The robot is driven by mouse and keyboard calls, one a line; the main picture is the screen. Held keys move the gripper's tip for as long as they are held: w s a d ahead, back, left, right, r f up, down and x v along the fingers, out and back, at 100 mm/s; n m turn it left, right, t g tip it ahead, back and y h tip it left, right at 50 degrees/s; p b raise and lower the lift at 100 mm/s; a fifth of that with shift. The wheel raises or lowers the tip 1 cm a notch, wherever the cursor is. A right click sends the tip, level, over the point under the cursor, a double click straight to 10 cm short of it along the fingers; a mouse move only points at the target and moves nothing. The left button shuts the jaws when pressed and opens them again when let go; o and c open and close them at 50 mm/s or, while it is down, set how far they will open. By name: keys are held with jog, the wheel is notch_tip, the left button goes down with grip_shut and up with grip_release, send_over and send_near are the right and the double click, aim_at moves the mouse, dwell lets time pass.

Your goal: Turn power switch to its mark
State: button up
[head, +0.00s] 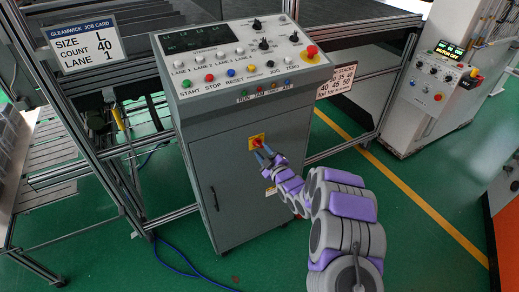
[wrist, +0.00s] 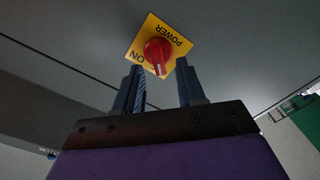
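The power switch (head: 257,142) is a red rotary knob on a yellow plate, on the front of the grey control cabinet (head: 230,185). In the wrist view the red knob (wrist: 158,54) sits on the yellow plate (wrist: 180,42), which reads POWER and ON. A pale line on the knob points toward the bottom of that view. My gripper (head: 264,155) is just in front of the switch. In the wrist view my gripper (wrist: 159,75) is open, with one finger on each side below the knob. Contact with the knob cannot be told.
The cabinet top has a panel (head: 215,70) with buttons, knobs and a red emergency stop (head: 312,52). A job card (head: 82,42) hangs at the left on a metal frame. Another control cabinet (head: 430,95) stands at the right. A blue cable (head: 185,262) lies on the green floor.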

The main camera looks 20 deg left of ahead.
aim_at(259, 146)
jog(key=shift+b+x, duration=0.3)
jog(key=shift+x, duration=1.45)
jog(key=shift+c, duration=0.4)
jog(key=shift+d, duration=0.1)
grip_shut()
